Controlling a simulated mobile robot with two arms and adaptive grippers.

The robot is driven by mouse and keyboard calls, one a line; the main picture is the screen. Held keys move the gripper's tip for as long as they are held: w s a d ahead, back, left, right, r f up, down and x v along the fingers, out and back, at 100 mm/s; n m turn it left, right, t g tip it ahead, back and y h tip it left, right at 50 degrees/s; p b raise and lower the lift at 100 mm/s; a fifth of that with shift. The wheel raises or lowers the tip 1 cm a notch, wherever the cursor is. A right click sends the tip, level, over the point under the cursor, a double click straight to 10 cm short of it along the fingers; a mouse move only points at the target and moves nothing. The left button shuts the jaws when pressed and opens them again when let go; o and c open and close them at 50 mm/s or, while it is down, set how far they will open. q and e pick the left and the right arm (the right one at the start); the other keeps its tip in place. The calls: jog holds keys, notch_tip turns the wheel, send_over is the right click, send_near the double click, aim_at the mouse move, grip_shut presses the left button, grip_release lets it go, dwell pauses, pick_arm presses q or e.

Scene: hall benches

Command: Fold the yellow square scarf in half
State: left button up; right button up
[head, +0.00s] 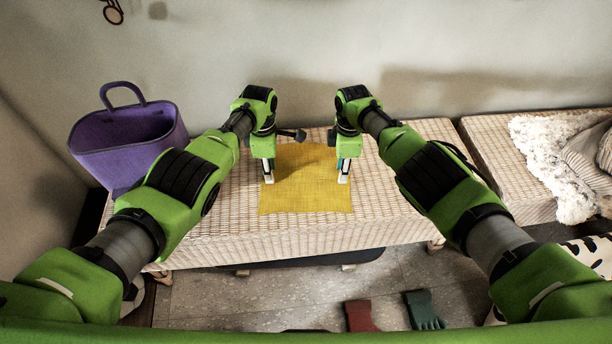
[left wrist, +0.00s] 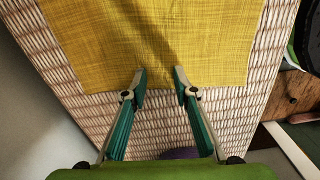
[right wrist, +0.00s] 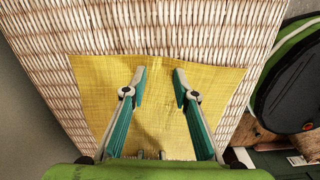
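The yellow square scarf (head: 305,195) lies spread out flat on the wicker bench, with faint creases. My left gripper (head: 268,178) points down at the scarf's left edge. In the left wrist view its fingertips (left wrist: 160,73) are apart, over the scarf just inside its edge, with no cloth pinched between them. My right gripper (head: 343,177) points down near the scarf's right edge. In the right wrist view its fingertips (right wrist: 160,72) are also apart, over the scarf (right wrist: 210,85) close to its edge. I cannot tell whether the fingertips touch the cloth.
The wicker bench (head: 230,235) has bare room around the scarf. A purple bag (head: 128,145) stands at the left. A second wicker bench (head: 495,150) at the right holds a cream fluffy throw (head: 555,160). Red (head: 360,315) and green (head: 424,309) gloves lie on the floor.

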pick_arm(q)
jog(key=shift+f, duration=0.15)
jog(key=c, duration=0.6)
pick_arm(e)
jog(key=shift+f, duration=0.15)
jog(key=c, duration=0.6)
pick_arm(q)
jog(key=shift+s, duration=0.1)
grip_shut()
pick_arm(e)
jog(key=shift+s, duration=0.1)
grip_shut()
